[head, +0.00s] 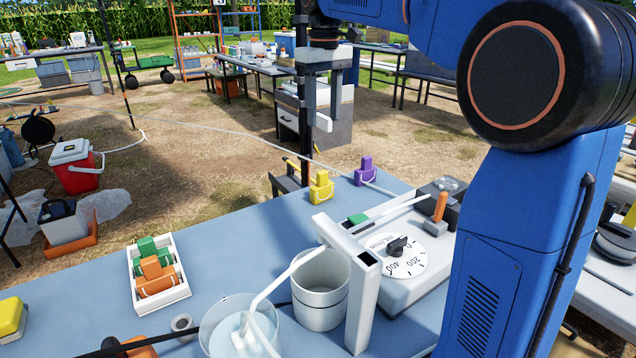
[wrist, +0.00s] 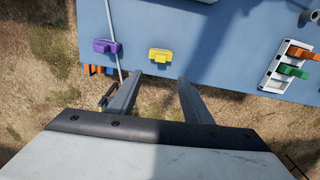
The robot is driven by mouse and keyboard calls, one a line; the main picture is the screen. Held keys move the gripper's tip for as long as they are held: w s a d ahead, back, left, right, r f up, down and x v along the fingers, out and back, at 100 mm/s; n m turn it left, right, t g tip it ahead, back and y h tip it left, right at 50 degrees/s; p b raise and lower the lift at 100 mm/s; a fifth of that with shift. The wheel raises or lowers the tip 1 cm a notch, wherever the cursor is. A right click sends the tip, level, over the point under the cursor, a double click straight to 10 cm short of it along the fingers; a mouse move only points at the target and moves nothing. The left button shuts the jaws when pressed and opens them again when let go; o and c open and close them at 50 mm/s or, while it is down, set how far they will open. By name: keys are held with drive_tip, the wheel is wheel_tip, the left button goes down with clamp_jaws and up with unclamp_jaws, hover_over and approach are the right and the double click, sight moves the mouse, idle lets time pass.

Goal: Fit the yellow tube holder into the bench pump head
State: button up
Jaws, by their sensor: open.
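The yellow tube holder (head: 320,190) stands on the blue-grey bench near its far edge. In the wrist view the yellow holder (wrist: 159,56) lies just beyond and between my fingertips, not touched. My gripper (head: 322,112) is open and empty, above and beyond the holder, with its fingers pointing down; the fingers also show in the wrist view (wrist: 160,80). The bench pump (head: 400,285) has a dial marked 200 and 400. A dark block, apparently the pump head (head: 446,190), sits at its far end with an orange lever (head: 440,207). My arm hides part of the pump.
A purple holder (head: 365,171) stands right of the yellow one. A white tray (head: 165,303) holds green and orange holders. A white post (head: 362,305), a white beaker (head: 321,310) and a clear vessel (head: 215,325) crowd the bench's front. Bench left of the yellow holder is clear.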

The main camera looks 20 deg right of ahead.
hover_over(322, 172)
drive_tip(key=f, duration=0.8)
drive_tip(key=w+f, duration=0.1)
drive_tip(key=f, duration=0.3)
drive_tip(key=shift+s+f, duration=0.2)
drive_tip(key=shift+f, duration=1.15)
drive_tip(key=shift+s+f, duration=0.2)
drive_tip(key=shift+f, duration=1.1)
clamp_jaws()
